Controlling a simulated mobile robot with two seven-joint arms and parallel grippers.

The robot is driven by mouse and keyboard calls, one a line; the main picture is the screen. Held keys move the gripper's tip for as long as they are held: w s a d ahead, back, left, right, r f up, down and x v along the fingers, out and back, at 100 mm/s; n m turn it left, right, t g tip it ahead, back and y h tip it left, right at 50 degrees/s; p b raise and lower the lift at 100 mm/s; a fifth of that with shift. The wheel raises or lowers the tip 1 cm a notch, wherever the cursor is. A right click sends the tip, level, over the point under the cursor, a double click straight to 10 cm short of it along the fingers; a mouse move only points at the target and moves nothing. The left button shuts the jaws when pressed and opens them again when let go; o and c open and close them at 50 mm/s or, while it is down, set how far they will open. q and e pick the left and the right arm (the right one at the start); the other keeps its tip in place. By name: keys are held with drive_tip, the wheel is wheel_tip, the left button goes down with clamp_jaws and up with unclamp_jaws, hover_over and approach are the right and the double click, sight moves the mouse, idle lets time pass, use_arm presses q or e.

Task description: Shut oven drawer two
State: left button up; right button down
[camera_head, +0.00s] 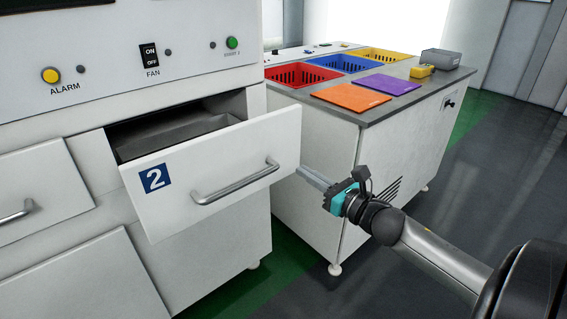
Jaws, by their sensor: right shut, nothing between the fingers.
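Oven drawer two (160,205) has a white front with a blue label "2" and a curved metal handle (237,184). It stands pulled out of the white oven cabinet (190,50), and its dark inside shows above the front edge. My right gripper (303,172) is to the right of the drawer front, close to its right edge. Its fingers are shut with nothing between them and point left. I cannot tell whether the fingertips touch the drawer. My left gripper is not in view.
A grey-topped white workbench (300,165) stands right of the oven, with a red crate (300,76), blue crate (345,64), yellow crate (385,55), orange board (350,97) and purple board (386,84). Open floor (490,170) lies at the right.

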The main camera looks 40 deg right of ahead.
sight(275, 154)
drive_tip(key=w, duration=0.2)
drive_tip(key=w+b, duration=0.1)
drive_tip(key=w, duration=0.1)
drive_tip(key=w+b, duration=0.1)
drive_tip(key=w, duration=0.1)
drive_tip(key=shift+w+a, duration=0.15)
drive_tip(key=shift+a, duration=0.1)
use_arm(q)
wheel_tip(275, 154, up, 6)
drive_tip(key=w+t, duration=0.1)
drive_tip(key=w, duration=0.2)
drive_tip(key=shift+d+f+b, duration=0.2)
drive_tip(key=shift+b, duration=0.15)
use_arm(e)
drive_tip(key=shift+w+a, duration=0.1)
drive_tip(key=shift+w, duration=0.95)
